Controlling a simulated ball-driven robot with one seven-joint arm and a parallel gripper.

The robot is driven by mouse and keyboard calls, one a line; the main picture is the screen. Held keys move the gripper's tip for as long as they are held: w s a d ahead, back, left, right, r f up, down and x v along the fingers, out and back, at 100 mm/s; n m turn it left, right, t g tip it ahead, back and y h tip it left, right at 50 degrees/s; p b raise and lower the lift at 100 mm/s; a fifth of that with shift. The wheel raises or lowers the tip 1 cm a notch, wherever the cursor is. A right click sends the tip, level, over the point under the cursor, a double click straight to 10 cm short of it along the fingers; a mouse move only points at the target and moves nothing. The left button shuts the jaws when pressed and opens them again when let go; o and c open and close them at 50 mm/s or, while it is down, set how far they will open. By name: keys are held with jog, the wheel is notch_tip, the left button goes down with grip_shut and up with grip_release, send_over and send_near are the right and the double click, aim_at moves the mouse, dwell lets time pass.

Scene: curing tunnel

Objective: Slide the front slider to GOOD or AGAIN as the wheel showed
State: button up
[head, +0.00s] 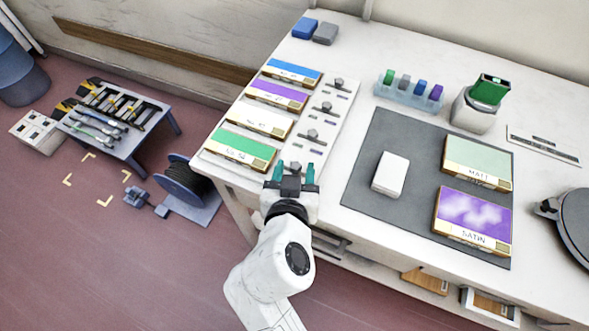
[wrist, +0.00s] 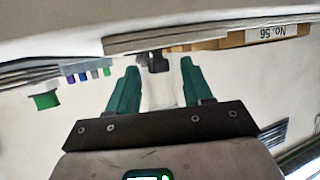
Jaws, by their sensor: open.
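A pale slider board (head: 318,125) lies beside a column of colour panels, with several dark slider knobs along it. The front slider (head: 296,166) is at the near end, partly hidden by my gripper; its GOOD and AGAIN labels cannot be read. My gripper (head: 293,175) is open, with teal fingers at the board's near end. In the wrist view a dark knob (wrist: 157,63) shows between and just beyond the fingertips (wrist: 159,68). I cannot tell whether they touch it. A round dark disc (head: 577,230), possibly the wheel, is cut off at the right edge.
The green No. 56 panel (head: 240,148) is close left of my gripper. A grey mat (head: 365,195) holds a white block (head: 390,174) and the MATT (head: 478,162) and SATIN (head: 473,217) panels. A rack of coloured pieces (head: 408,94) stands behind it.

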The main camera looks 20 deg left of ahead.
grip_shut()
dwell(0.3)
dwell(0.3)
